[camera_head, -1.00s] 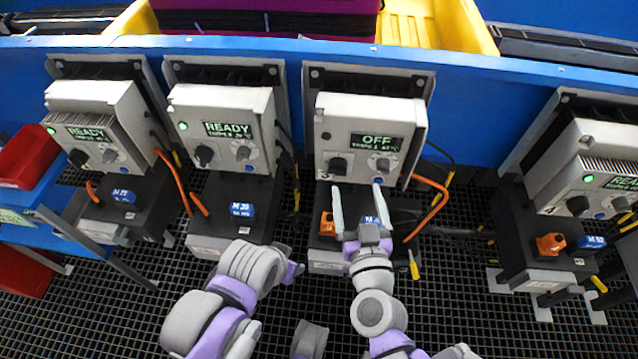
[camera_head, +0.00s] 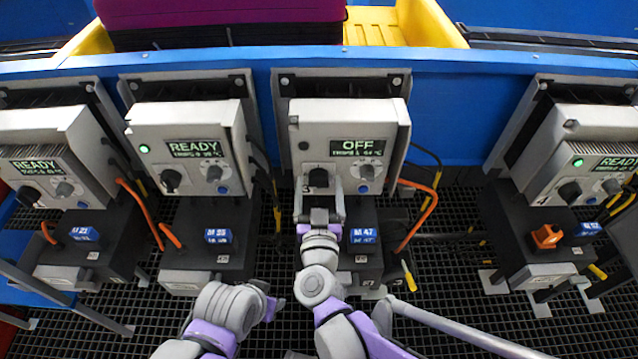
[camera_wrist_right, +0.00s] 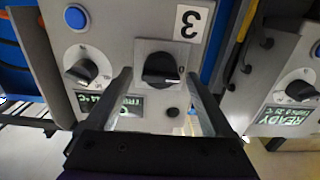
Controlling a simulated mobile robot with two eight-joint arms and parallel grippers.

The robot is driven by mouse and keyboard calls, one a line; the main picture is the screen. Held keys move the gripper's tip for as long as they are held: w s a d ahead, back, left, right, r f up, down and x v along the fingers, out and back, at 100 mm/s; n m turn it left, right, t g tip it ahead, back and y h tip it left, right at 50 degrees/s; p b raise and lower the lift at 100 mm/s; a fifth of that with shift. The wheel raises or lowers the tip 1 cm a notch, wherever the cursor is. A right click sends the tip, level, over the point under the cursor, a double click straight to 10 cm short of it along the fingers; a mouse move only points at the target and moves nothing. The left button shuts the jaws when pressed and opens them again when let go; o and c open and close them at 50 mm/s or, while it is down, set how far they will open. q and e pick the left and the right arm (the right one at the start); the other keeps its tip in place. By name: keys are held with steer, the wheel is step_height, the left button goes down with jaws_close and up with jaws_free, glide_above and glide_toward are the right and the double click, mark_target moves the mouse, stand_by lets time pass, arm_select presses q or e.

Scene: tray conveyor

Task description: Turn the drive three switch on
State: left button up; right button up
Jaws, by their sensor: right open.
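The drive three box (camera_head: 395,112) is pale grey, with a display (camera_head: 357,147) reading OFF and an unlit lamp. Its black rotary switch (camera_head: 318,177) sits at the lower left of the front, above the "3" label. In the right wrist view, upside down, the switch (camera_wrist_right: 160,68) has its bar lying roughly sideways on a square plate. My right gripper (camera_head: 319,192) is open in front of it. In the wrist view its fingers (camera_wrist_right: 163,88) lie either side of the switch; contact cannot be told. My left arm shows at the bottom, but its gripper cannot be made out.
A second grey knob (camera_head: 367,172) and a blue button (camera_head: 363,188) are right of the switch. Neighbouring drives (camera_head: 190,118) and (camera_head: 590,125) read READY with green lamps. An orange cable (camera_head: 420,215) hangs at the right. A blue rail (camera_head: 450,110) runs behind.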

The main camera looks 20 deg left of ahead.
steer(key=shift+w+a, duration=0.15)
steer(key=shift+w, duration=0.3)
steer(key=shift+c, duration=0.2)
jaws_close()
